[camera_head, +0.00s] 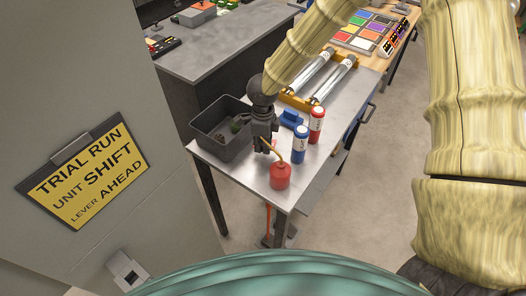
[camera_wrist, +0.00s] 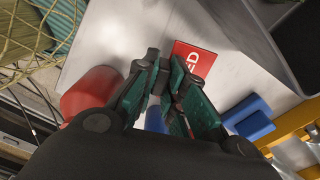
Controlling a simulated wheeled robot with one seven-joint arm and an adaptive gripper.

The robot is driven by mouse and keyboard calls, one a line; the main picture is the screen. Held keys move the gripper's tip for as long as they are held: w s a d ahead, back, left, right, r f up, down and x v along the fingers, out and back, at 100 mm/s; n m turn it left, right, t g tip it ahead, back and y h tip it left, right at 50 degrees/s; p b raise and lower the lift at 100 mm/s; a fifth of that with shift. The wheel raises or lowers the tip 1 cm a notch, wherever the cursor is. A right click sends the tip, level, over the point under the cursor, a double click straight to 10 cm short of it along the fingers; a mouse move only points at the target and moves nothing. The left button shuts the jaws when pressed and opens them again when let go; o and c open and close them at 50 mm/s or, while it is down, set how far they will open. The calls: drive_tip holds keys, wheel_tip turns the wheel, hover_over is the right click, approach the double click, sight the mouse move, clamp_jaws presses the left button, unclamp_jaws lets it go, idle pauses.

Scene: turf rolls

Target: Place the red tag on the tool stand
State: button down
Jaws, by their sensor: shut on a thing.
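The red tag (camera_wrist: 200,57) is a flat red piece with white lettering, partly hidden by a finger in the wrist view. My gripper (camera_wrist: 165,80) has dark green finger pads closed together at the tag's edge, and it is shut on the tag. In the head view my gripper (camera_head: 264,146) hangs over the front of the metal table, between the grey bin and the red oil can; the tag cannot be made out there. A blue block-like piece (camera_head: 291,118), perhaps the tool stand, sits behind my gripper. It also shows in the wrist view (camera_wrist: 249,117).
The red oil can (camera_head: 280,177) stands close by at the table's front corner. A blue bottle (camera_head: 300,144) and a red bottle (camera_head: 317,124) stand to the right. The grey bin (camera_head: 212,147) is to the left. A yellow rack with metal tubes (camera_head: 320,78) lies behind.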

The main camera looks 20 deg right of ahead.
sight(263, 160)
drive_tip(key=shift+f+p, duration=0.45)
drive_tip(key=shift+f, duration=2)
drive_tip(key=shift+f, duration=0.15)
drive_tip(key=c, duration=1.5)
unclamp_jaws()
wheel_tip(263, 160, up, 12)
drive_tip(key=b, duration=0.2)
drive_tip(key=shift+r+b, duration=0.2)
drive_tip(key=shift+b, duration=0.1)
